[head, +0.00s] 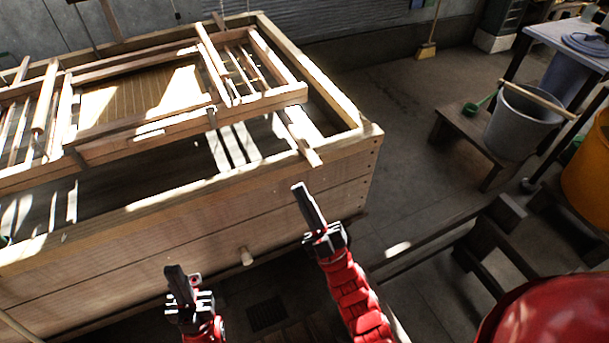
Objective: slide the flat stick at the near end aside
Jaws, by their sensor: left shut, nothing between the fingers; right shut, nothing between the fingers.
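A wooden mould frame with a slatted screen (135,99) hangs over a wooden vat (300,190). Pale sticks lie across the frame: one right of the screen (213,62) and one at the left (45,95). Another flat bar (301,142) passes under the frame's right part, its end jutting over the vat's near rim. I cannot tell for certain which is the flat stick at the near end. My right gripper (308,206) is shut and empty, in front of the vat's near wall, below that bar's end. My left gripper (178,283) is shut and empty, lower and further left.
Open floor lies right of the vat.

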